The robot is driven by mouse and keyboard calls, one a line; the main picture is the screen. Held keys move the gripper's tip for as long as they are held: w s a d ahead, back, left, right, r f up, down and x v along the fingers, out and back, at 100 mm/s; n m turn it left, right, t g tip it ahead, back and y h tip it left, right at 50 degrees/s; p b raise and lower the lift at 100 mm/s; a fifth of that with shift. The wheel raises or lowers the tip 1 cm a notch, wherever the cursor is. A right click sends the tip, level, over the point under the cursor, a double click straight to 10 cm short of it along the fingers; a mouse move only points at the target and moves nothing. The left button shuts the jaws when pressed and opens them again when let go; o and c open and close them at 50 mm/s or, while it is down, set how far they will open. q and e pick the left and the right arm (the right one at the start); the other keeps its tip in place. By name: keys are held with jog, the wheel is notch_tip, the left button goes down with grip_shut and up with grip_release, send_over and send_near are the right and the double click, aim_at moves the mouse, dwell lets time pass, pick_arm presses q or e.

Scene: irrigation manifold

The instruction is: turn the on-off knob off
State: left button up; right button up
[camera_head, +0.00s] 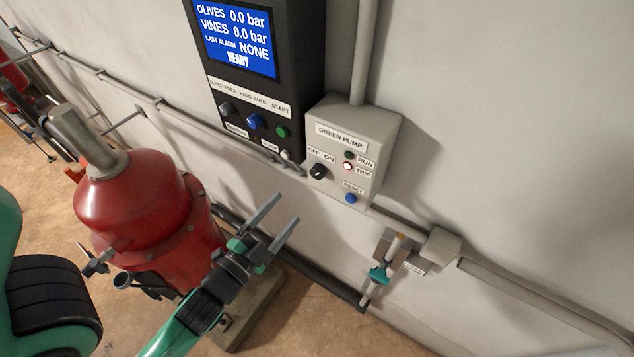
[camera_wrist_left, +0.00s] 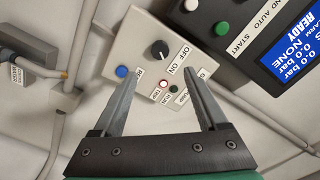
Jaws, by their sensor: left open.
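The on-off knob (camera_head: 318,171) is a small black rotary knob under the OFF and ON labels on a grey box marked GREEN PUMP (camera_head: 378,131). I cannot tell for sure which label the knob points at. In the left wrist view the knob (camera_wrist_left: 160,50) lies beyond and between the fingertips, unobstructed. My left gripper (camera_head: 287,208) is open and empty, below and to the left of the box, apart from the knob. Its two fingers also show in the left wrist view (camera_wrist_left: 160,75). My right gripper is not in view.
A dark panel (camera_head: 311,60) with a blue screen and buttons stands left of the box. A blue reset button (camera_head: 351,198) and a red lamp (camera_head: 347,166) are near the knob. A red tank (camera_head: 140,205) stands left of my gripper; a teal-handled valve (camera_head: 379,275) is at lower right.

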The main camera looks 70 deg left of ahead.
aim_at(316, 175)
pick_arm(q)
jog(key=p+x, duration=0.3)
jog(key=x, duration=0.8)
jog(key=shift+d+r, duration=0.15)
jog(key=shift+r, duration=0.05)
jog(key=shift+w+a+f+p, duration=0.1)
jog(key=shift+w+a+p, duration=0.2)
jog(key=shift+w, duration=0.05)
grip_shut()
